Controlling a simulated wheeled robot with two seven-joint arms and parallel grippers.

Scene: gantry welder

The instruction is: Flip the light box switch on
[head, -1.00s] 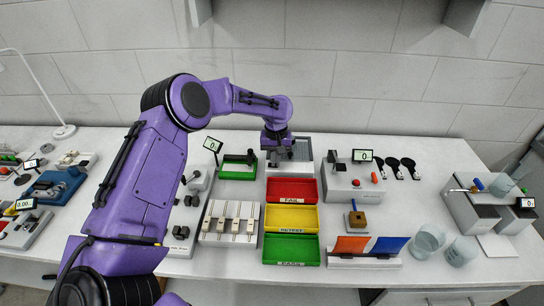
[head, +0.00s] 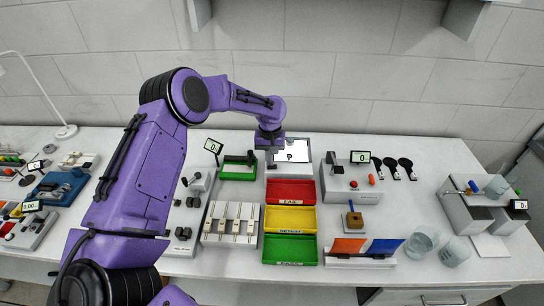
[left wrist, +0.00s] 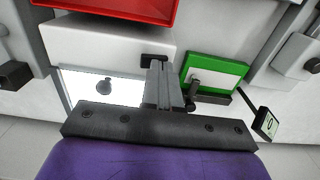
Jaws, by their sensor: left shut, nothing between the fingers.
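The light box (head: 298,151) stands at the back of the bench, and its panel glows white with a small dark part on it. In the left wrist view, the bright panel (left wrist: 85,86) lies left of the fingers. My left gripper (head: 270,162) is shut and empty, pointing down at the box's left side. In the left wrist view, the closed fingers (left wrist: 160,68) are close to a small dark piece on the box housing, likely the switch (left wrist: 150,59). The fingers partly hide it, so I cannot tell whether they touch. My right gripper is not in view.
A green tray (head: 238,176) sits just left of the box. Red (head: 290,203), yellow and green bins stand in front of it. A grey device with a small display (head: 361,157) is to the right. A small display on a stand (head: 213,146) is at the left.

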